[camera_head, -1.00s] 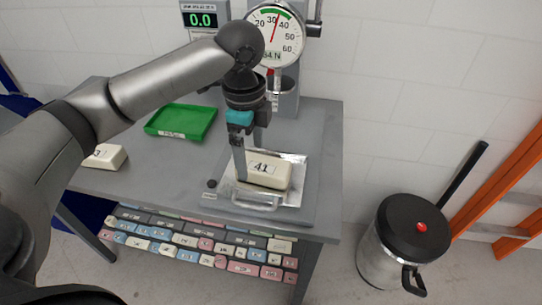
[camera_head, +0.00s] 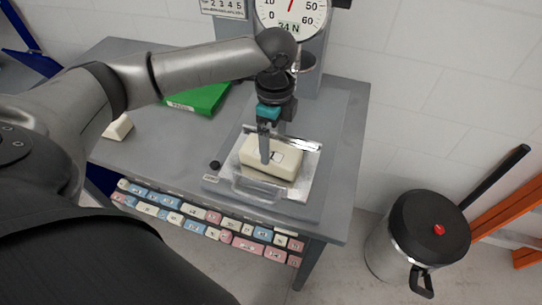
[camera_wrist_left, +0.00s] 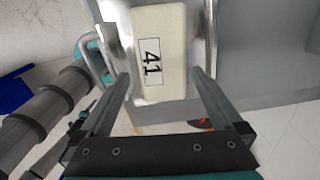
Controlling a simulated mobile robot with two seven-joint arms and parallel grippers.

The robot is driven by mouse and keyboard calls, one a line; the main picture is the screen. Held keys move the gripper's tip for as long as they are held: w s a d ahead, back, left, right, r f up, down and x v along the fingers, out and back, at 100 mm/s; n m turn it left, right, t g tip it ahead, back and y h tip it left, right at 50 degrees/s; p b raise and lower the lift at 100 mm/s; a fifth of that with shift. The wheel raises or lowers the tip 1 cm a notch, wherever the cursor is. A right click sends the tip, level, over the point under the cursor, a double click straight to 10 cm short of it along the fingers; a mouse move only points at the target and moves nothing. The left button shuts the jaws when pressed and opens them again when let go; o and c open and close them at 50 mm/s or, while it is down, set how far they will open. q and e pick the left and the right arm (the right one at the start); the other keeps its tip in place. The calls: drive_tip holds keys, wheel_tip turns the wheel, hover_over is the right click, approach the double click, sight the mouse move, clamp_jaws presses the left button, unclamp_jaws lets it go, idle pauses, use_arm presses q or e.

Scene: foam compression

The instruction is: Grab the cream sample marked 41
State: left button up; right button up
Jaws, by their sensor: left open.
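The cream sample marked 41 (camera_head: 288,163) lies flat on a shiny metal tray (camera_head: 307,183) with a wire-like handle, under the gauge. My left gripper (camera_head: 265,148) points down over the sample, and a finger covers part of its label in the head view. In the left wrist view, the sample (camera_wrist_left: 160,45) shows its 41 label between the two spread fingers of my left gripper (camera_wrist_left: 158,75), with a gap on each side. The gripper is open. I cannot tell whether the fingertips reach down beside the sample. My right gripper is not in view.
A round dial gauge (camera_head: 292,14) stands behind the tray. A green tray (camera_head: 200,99) and another cream block (camera_head: 118,128) are at the left of the grey table (camera_head: 345,130).

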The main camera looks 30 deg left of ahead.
sight(273, 151)
use_arm(q)
drive_tip(key=shift+w+a+f+b, duration=0.1)
drive_tip(key=shift+f+b, duration=0.1)
drive_tip(key=shift+f, duration=1.15)
drive_tip(key=shift+w+a+f+b, duration=0.1)
drive_tip(key=shift+f+b, duration=0.1)
drive_tip(key=shift+f, duration=1.15)
drive_tip(key=shift+c, duration=0.4)
drive_tip(key=c, duration=1)
drive_tip(key=shift+o, duration=0.2)
drive_tip(key=shift+r, duration=0.15)
